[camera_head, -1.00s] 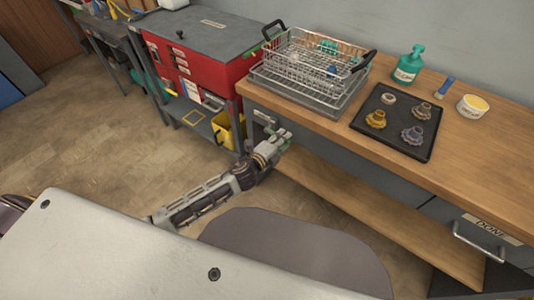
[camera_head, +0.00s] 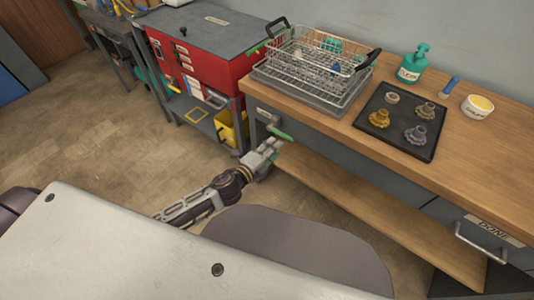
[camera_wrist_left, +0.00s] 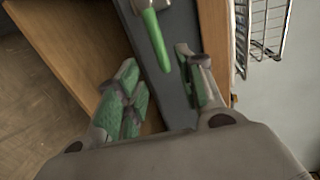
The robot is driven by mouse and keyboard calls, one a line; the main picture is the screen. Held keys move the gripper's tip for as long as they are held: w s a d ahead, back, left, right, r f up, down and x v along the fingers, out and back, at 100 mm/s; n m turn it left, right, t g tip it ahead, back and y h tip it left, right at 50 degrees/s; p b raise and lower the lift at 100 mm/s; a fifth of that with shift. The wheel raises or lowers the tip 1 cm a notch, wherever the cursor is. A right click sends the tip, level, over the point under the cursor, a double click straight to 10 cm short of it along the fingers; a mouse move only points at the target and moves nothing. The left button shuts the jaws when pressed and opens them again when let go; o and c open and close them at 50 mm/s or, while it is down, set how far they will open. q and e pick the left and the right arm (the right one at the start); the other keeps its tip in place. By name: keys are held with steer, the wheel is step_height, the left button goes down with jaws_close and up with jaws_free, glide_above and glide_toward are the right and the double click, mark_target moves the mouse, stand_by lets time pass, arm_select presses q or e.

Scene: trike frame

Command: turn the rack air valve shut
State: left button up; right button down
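The rack air valve's green lever (camera_head: 280,133) shows on the grey front of the bench, below the wire rack. It points right and slightly down in the head view. In the left wrist view the green lever (camera_wrist_left: 156,38) lies beyond the fingertips, roughly between them, with clear space to each finger. My left gripper (camera_head: 269,149) is just below and in front of the lever. Its fingers, with green pads, are spread and empty in the left wrist view (camera_wrist_left: 165,80). My right gripper is not in view.
A wire rack (camera_head: 312,58) stands in a grey tray on the wooden bench (camera_head: 480,140). A black tray (camera_head: 365,128) with several knob-like parts lies beside it. A lower wooden shelf (camera_head: 370,205) runs under the bench front. A yellow bin (camera_head: 230,128) stands to the left.

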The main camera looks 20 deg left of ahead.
arm_select(q)
steer(key=shift+v, duration=1.4)
